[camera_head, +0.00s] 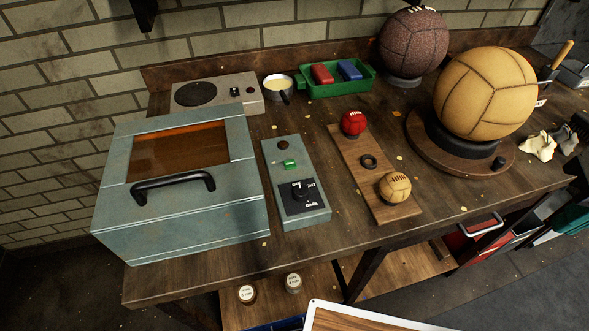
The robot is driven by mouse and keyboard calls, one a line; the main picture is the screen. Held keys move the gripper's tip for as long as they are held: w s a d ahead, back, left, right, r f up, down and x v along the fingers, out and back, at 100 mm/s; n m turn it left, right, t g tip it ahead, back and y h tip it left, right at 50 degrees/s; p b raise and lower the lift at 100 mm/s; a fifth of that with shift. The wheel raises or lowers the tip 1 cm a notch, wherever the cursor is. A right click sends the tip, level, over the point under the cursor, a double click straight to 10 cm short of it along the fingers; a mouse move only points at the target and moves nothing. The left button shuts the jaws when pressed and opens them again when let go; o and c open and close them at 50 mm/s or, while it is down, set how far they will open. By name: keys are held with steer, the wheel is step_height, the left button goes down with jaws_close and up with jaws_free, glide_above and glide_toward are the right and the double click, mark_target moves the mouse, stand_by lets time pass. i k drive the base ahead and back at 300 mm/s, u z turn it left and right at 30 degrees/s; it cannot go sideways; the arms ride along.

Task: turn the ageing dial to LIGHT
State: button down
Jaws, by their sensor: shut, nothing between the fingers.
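The dial (299,190) is a small dark knob on a black square plate with white lettering around it. The lettering is too small to read surely, and I cannot tell which mark the knob points at. The plate sits at the near end of a grey-green control panel (313,216) lying on the bench. A green switch (290,164) and a dark round button (283,145) are farther up the same panel. My gripper is not seen in this view, and nothing touches the dial.
A blue-grey box (196,215) with an orange window and black handle stands close left of the panel. A wooden board (363,171) with two small balls lies to the right. A large tan ball (485,92) stands farther right. The bench (340,236) is clear in front of the panel.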

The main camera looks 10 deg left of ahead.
mark_target(301, 193)
steer(key=u, duration=0.1)
steer(key=k, duration=0.15)
steer(key=u, duration=0.9)
